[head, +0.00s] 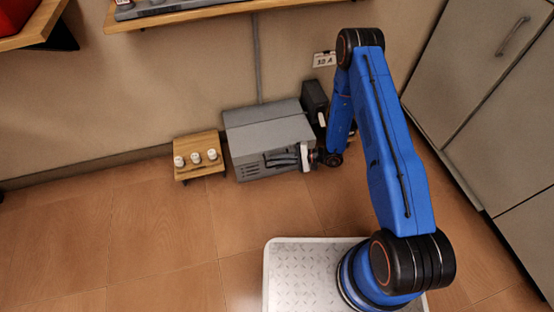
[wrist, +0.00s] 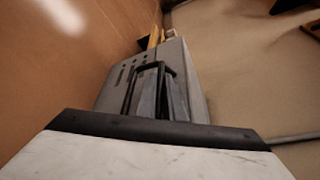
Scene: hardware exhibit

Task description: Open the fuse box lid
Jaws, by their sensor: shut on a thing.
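The grey fuse box (head: 242,164) sits low against the wall, with slots in its front face. Its lid (head: 265,132) forms the flat grey top and looks down, though a small gap cannot be ruled out. My gripper (head: 272,158) reaches in from the right along the box's front, just under the lid's front edge. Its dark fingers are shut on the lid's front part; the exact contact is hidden. In the wrist view, the fingers (wrist: 150,72) lie along the grey box (wrist: 113,88), over its slotted side.
A small wooden stand (head: 199,172) with three white knobs is left of the box. A dark box (head: 314,98) stands at its right, below a "15 A" label (head: 324,60). A shelf (head: 190,14) is above, cabinets (head: 480,75) at right. The floor in front is clear.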

